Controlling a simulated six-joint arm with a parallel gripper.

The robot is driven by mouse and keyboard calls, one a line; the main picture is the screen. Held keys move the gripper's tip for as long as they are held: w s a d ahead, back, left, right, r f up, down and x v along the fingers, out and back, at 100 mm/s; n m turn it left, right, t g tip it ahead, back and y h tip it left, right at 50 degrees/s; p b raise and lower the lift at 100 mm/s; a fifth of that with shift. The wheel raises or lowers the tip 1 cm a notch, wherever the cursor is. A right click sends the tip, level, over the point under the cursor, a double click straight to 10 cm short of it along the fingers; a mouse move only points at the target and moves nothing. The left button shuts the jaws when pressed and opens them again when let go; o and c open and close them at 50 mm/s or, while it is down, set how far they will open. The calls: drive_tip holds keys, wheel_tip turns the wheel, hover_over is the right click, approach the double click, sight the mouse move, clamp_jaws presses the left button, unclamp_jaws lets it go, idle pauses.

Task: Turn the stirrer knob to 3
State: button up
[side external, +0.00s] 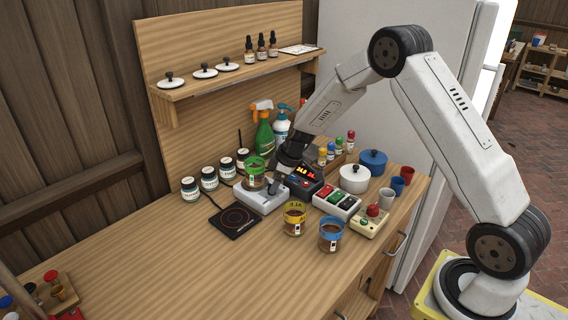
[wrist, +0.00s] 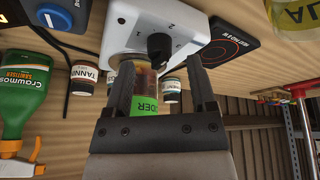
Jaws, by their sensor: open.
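The white stirrer (side external: 254,200) stands on the wooden bench, with a jar with a green band (side external: 256,166) on top. In the wrist view the stirrer's white face (wrist: 128,22) shows a black knob (wrist: 159,48) with small printed marks around it. I cannot read the knob's setting clearly. My gripper (side external: 276,182) is low over the knob end of the stirrer and hides the knob in the side view. In the wrist view my gripper (wrist: 160,64) is open, one finger on each side of the knob; contact cannot be told. The green-labelled jar (wrist: 143,92) shows between the fingers.
A black hotplate (side external: 235,221) lies just left of the stirrer. A box with a red display (side external: 303,176), a button box (side external: 337,202) and two jars (side external: 294,222) stand close on the right. Bottles and small jars stand behind.

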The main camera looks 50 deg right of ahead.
drive_tip(key=shift+x, duration=1.1)
clamp_jaws()
